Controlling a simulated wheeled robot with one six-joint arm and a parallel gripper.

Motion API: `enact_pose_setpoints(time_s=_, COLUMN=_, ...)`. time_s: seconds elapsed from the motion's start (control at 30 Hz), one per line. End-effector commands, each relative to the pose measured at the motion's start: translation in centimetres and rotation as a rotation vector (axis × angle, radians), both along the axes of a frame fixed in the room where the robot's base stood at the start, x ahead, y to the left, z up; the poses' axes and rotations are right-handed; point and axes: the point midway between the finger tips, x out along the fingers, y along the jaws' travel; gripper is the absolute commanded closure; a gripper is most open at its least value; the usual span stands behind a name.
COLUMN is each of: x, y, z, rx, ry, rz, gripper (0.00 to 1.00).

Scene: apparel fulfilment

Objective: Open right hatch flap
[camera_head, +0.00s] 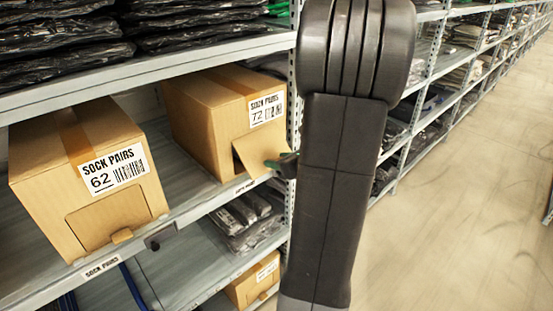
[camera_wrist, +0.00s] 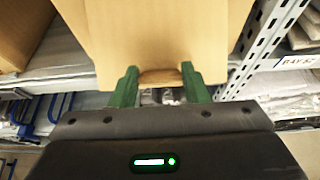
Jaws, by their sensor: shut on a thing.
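The right box (camera_head: 205,112), labelled "SOCK PAIRS 72", stands on the middle shelf. Its hatch flap (camera_head: 256,157) is tilted outward from the front face, with a dark gap at its left side. My gripper (camera_wrist: 159,75) has green fingers, one on each side of the tab at the flap's edge, and is shut on it. The flap (camera_wrist: 165,35) fills the upper middle of the wrist view.
The left box (camera_head: 60,165), labelled "SOCK PAIRS 62", stands beside it with its hatch shut. A perforated rack post (camera_wrist: 265,42) is close on the right. Bagged garments (camera_head: 240,220) lie on the shelf below. The aisle (camera_head: 470,200) at right is clear.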

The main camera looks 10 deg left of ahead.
Motion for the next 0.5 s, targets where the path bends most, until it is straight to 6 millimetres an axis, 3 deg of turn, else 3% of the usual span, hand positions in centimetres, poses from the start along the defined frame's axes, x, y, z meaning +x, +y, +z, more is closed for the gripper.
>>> enact_pose_setpoints(time_s=0.03, x=0.2, y=0.0, z=1.2, rx=0.008, ry=-0.011, rz=-0.001, gripper=1.00)
enact_pose_setpoints(time_s=0.1, x=0.1, y=-0.1, z=1.6, rx=0.009, ry=-0.011, rz=-0.001, gripper=0.99)
enact_pose_setpoints(time_s=0.5, x=0.0, y=-0.2, z=2.6, rx=0.011, ry=-0.014, rz=0.000, gripper=0.99)
